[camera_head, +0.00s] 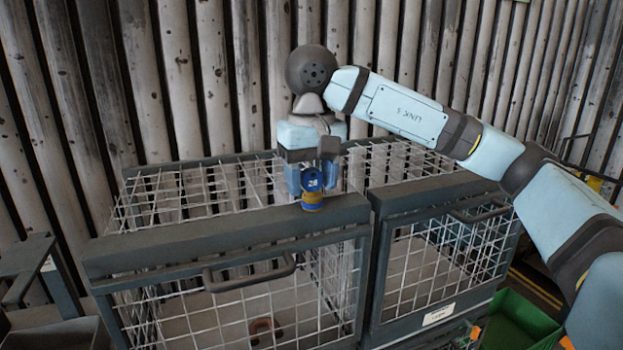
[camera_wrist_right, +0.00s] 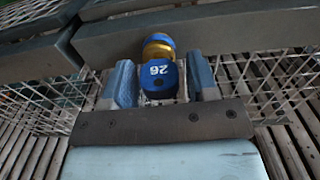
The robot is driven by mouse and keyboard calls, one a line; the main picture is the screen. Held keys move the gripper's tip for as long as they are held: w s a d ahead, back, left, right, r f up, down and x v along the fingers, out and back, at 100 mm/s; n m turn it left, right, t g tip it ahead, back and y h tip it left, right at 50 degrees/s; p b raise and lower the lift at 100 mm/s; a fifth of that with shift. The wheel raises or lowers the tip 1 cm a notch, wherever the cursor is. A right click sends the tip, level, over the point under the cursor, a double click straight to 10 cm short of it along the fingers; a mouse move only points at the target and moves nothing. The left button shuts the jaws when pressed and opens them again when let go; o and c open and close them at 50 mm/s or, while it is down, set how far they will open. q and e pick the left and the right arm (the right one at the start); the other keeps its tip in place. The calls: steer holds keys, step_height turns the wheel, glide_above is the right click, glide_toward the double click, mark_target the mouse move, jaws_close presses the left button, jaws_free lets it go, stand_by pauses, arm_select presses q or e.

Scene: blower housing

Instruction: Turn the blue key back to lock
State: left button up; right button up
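The blue key (camera_head: 312,179) has a rounded head with a white number, which reads 26 on the key (camera_wrist_right: 159,75) in the right wrist view. It sits at a brass-coloured lock with a blue band (camera_head: 312,203) on the top front beam of the left wire cage. My right gripper (camera_head: 311,178) points down from above, its fingers on either side of the key head. In the right wrist view narrow gaps show between the key and both fingers of the gripper (camera_wrist_right: 163,80), so it is open around the key. My left gripper is out of view.
The left wire cage (camera_head: 145,258) has a front handle (camera_head: 250,276) and a brown ring-like object (camera_head: 265,328) inside. A second cage (camera_head: 440,262) stands close on its right. A green bin (camera_head: 523,322) is at lower right. A corrugated wall (camera_head: 215,80) stands behind.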

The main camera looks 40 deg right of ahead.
mark_target(312, 169)
steer(key=shift+o, duration=0.6)
step_height(312, 169, up, 14)
steer(key=p, duration=0.2)
steer(key=shift+f, duration=0.1)
steer(key=shift+f, duration=0.1)
